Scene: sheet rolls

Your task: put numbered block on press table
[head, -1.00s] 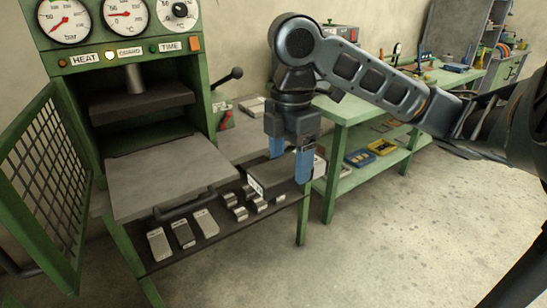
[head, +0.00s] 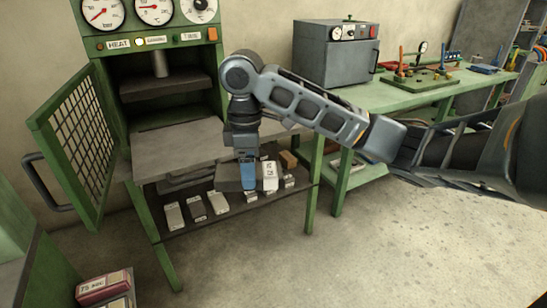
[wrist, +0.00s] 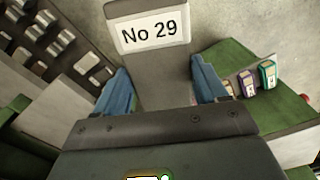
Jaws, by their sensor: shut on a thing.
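My gripper (head: 249,178) has blue fingers pointing down and is shut on a dark grey numbered block (head: 228,180). In the wrist view the block (wrist: 163,78) sits between both fingers (wrist: 163,88), with a white label reading "No 29" facing the camera. In the head view the label end points right and one finger hides the block's middle. The press table (head: 170,145) is a bare grey plate in the green press, left of my gripper. The held block is in front of the plate's right part and appears lower in the picture.
The press's mesh door (head: 80,135) stands open on the left. Several small labelled blocks (head: 196,208) lie on the dark shelf below. A green bench (head: 400,97) with a grey oven (head: 335,55) stands to the right. The floor in front (head: 400,240) is clear.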

